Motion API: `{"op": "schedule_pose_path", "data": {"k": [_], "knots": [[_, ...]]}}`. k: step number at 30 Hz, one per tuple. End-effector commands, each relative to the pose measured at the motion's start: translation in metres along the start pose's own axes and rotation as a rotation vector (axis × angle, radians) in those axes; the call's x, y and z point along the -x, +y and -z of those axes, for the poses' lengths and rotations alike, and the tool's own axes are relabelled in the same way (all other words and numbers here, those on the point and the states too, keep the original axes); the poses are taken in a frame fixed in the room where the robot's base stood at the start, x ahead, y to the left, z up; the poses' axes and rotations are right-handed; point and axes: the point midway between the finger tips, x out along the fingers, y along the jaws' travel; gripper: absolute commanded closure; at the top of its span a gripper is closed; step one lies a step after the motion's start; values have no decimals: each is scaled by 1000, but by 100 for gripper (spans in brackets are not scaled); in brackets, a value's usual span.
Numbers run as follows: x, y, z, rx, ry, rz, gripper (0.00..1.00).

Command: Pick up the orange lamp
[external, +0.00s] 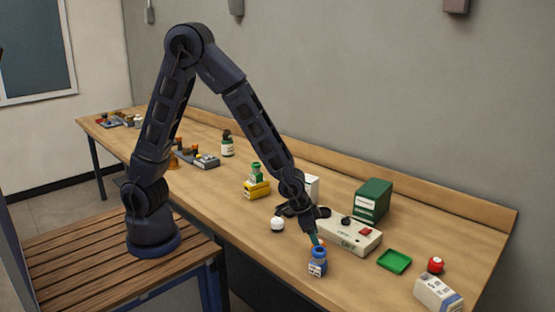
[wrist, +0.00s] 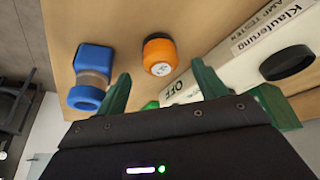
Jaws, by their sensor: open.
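The orange lamp (wrist: 160,52) is a short, rounded orange piece with a pale marked end, seen in the wrist view beside the tester box. In the external view only a small bit of it shows behind my gripper (external: 315,238) and the blue bottle. In the wrist view my gripper (wrist: 160,72) is open, with its green fingers on either side of the near end of the lamp. Nothing is held. I cannot tell whether a finger touches the lamp.
A blue-capped bottle (external: 318,264) stands close by, left of the lamp in the wrist view (wrist: 92,72). The pale lamp tester (external: 350,237) with its black knob (wrist: 287,63) lies to the right.

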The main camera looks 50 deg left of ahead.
Motion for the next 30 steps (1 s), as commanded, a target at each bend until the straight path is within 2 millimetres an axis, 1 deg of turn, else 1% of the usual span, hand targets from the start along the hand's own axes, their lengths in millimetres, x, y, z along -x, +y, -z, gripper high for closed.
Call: {"op": "schedule_pose_path", "data": {"k": [6,10,15,21,22,26,27,29,30], "knots": [[-27,-2,-3,0,-3,2,29],[-40,-1,-2,-1,-2,1,29],[-46,-1,-2,0,-1,0,29],[-47,-1,-2,0,-1,0,29],[-47,-1,-2,0,-1,0,31],[-47,-1,-2,0,-1,0,57],[-47,-1,-2,0,-1,0,65],[-47,-1,-2,0,-1,0,76],[-47,-1,-2,0,-1,0,79]]}}
